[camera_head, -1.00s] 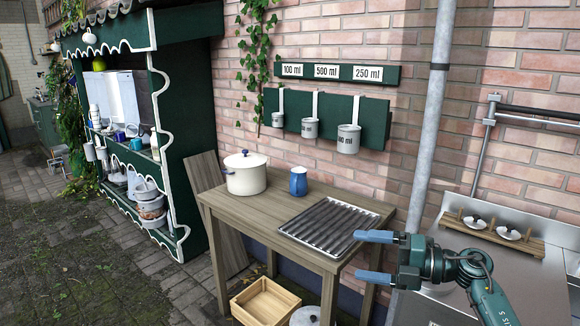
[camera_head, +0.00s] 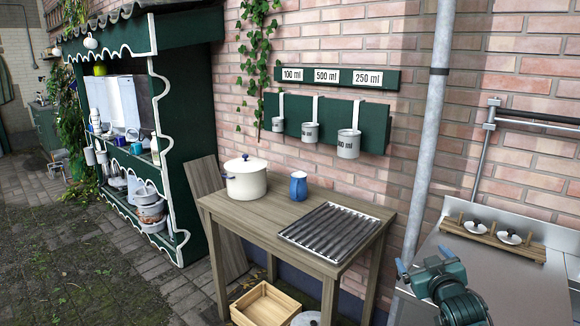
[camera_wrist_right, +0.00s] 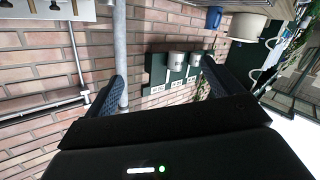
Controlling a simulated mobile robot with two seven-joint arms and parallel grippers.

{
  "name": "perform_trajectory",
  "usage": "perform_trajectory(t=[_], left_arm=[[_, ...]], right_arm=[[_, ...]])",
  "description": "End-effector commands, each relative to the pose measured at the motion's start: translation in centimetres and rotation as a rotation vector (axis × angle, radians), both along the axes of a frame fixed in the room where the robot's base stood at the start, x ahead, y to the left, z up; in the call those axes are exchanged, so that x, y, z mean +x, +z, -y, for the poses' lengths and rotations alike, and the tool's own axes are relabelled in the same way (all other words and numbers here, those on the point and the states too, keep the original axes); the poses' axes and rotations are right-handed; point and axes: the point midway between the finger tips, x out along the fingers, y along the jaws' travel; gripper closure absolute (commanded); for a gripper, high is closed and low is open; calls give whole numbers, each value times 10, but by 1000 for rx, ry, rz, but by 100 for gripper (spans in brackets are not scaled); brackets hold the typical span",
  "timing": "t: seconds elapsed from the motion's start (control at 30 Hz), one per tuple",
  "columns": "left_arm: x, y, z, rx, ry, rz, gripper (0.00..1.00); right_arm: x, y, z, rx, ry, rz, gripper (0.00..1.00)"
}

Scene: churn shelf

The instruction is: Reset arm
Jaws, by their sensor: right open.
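My right gripper (camera_head: 413,267) shows at the lower right in the head view, over the metal counter to the right of the wooden table. Its blue fingers are spread and nothing is between them. In the right wrist view my right gripper (camera_wrist_right: 158,88) is open, with the brick wall and hanging cups beyond it. My left gripper is in neither view.
A wooden table (camera_head: 245,216) bears a white lidded pot (camera_head: 246,182), a blue cup (camera_head: 298,187) and a ribbed metal rack (camera_head: 333,231). Measuring cups (camera_head: 348,144) hang on the wall. A grey pipe (camera_head: 428,140) stands behind the gripper. A wooden crate (camera_head: 262,308) lies below.

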Motion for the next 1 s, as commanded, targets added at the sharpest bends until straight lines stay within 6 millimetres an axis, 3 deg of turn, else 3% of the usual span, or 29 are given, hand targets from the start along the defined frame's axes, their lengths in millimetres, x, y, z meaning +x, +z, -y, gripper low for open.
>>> perform_trajectory(t=[0.03, 0.17, 0.27, 0.4, 0.6, 0.7, 0.8, 1.0], left_arm=[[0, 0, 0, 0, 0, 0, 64], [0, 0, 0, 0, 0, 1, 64], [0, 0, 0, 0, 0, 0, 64], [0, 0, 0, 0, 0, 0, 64], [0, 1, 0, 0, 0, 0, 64], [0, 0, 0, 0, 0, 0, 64], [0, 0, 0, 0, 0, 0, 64], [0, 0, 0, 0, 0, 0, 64]], right_arm=[[-16, -22, -12, 6, 19, -30, 9], [-61, -74, -44, 31, 69, -106, 9], [-111, -116, -73, 65, 112, -176, 9], [-197, -163, -115, 133, 166, -286, 9], [-303, -190, -157, 235, 203, -413, 9], [-335, -192, -168, 271, 207, -451, 9], [-352, -191, -174, 290, 209, -473, 9], [-358, -191, -176, 297, 210, -481, 9]])
